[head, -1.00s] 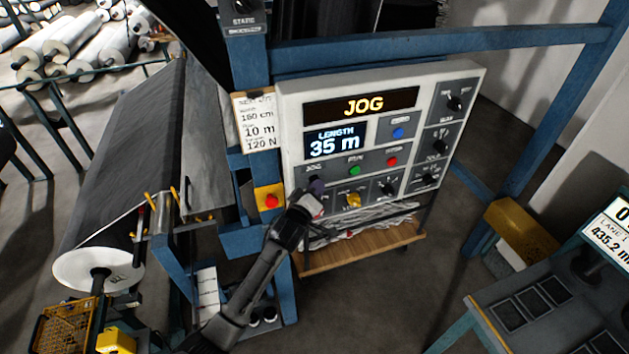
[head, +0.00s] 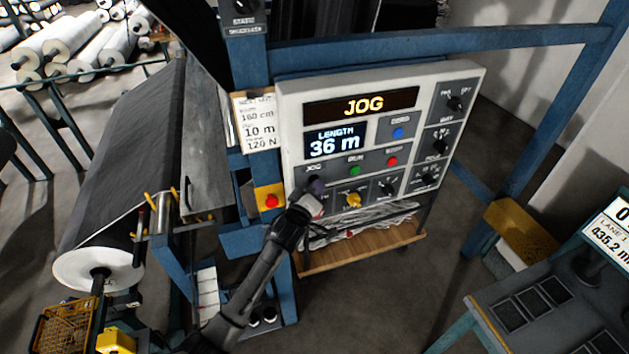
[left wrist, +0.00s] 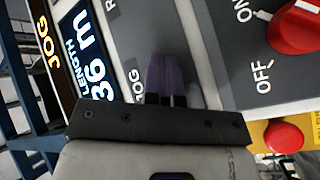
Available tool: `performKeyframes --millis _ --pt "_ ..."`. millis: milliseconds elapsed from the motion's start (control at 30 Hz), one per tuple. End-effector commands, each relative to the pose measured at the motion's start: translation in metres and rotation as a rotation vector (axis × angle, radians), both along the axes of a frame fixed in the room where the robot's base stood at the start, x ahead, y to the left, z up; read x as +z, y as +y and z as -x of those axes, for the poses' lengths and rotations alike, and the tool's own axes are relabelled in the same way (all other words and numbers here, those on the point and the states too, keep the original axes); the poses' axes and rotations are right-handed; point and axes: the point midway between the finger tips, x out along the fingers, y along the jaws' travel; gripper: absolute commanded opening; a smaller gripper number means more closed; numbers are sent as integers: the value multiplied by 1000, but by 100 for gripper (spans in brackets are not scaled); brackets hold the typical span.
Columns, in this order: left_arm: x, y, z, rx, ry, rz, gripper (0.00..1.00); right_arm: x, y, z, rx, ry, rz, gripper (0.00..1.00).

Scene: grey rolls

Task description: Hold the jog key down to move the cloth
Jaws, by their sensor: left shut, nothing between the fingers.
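The white control panel (head: 294,130) stands in the middle of the head view. Its top display (head: 362,105) reads JOG and its length display (head: 335,142) reads 36 m. My left gripper (head: 316,187) is shut and empty, with its fingertips at the panel's lower left, just under the JOG label (head: 313,168). In the left wrist view the dark purple fingers (left wrist: 167,80) are together beside the JOG label (left wrist: 137,92); they hide the jog key, and contact cannot be seen directly. The dark cloth (head: 130,130) runs down to a roll (head: 98,268) at the left. My right gripper is not in view.
A red button on a yellow box (head: 270,199) sits left of my gripper. Green (head: 355,170), red (head: 392,161) and blue (head: 398,133) buttons and several knobs are on the panel. A blue frame beam (head: 430,42) crosses above. A table (head: 540,310) stands at right.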

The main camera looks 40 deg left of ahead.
Motion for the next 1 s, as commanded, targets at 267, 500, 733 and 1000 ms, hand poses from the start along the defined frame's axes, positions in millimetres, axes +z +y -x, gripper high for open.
performKeyframes --millis 267,500,733,1000 --pt "1 -3 2 1 1 0 0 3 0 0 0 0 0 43" --pt "1 -13 7 1 -1 1 0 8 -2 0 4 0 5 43" --pt "0 -15 8 1 0 -1 0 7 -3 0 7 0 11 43" --pt "1 -22 12 0 1 3 0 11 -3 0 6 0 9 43"
